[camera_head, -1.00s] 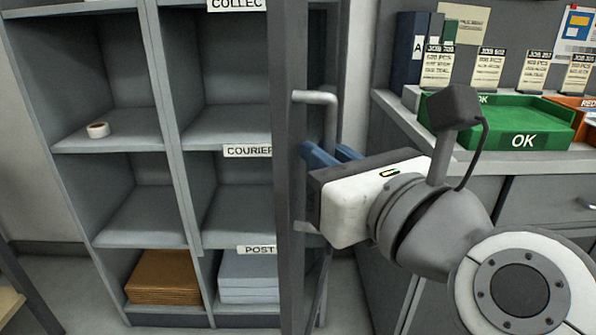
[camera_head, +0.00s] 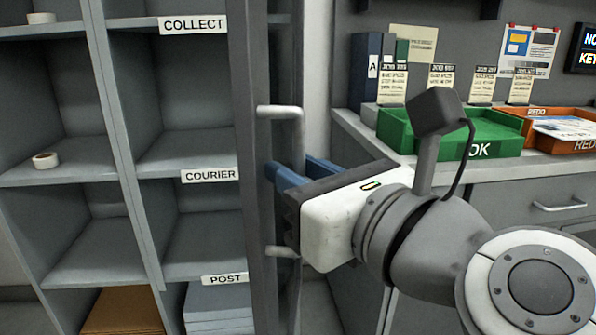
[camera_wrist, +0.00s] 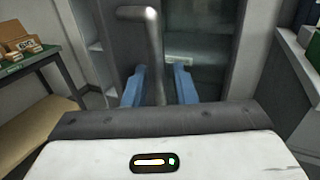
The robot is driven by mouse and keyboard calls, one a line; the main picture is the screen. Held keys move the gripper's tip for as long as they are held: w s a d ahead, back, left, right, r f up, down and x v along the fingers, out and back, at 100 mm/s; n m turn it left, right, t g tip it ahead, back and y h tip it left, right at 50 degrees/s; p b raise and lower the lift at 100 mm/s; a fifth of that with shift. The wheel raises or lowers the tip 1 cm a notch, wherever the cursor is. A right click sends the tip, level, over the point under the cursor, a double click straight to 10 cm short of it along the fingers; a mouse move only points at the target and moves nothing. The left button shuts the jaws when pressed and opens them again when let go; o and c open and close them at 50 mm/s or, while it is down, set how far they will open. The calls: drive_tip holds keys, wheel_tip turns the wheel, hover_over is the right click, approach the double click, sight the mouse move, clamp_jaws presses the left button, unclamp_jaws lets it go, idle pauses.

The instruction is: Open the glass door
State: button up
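The glass door stands out from the shelf unit and shows almost edge-on in the head view as a dark grey frame (camera_head: 250,150). Its light grey bar handle (camera_head: 280,111) is on the door's right-hand face. In the wrist view the glass (camera_wrist: 195,50) shows behind the upright handle bar (camera_wrist: 155,55). My gripper (camera_head: 300,172) is at the handle. Its two blue fingers (camera_wrist: 158,87) are apart, one on each side of the bar, with gaps visible.
Open grey shelves (camera_head: 180,150) with labels are left of the door. A counter (camera_head: 350,125) with a green tray (camera_head: 490,130) and an orange tray (camera_head: 560,142) is close on the right, beside my arm. A wooden-shelved bench (camera_wrist: 40,98) is left in the wrist view.

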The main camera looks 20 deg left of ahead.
drive_tip(key=shift+s+d, duration=0.1)
drive_tip(key=shift+d, duration=0.1)
drive_tip(key=p+v, duration=0.5)
drive_tip(key=v, duration=0.2)
drive_tip(key=shift+s+d, duration=0.1)
drive_tip(key=shift+s, duration=0.05)
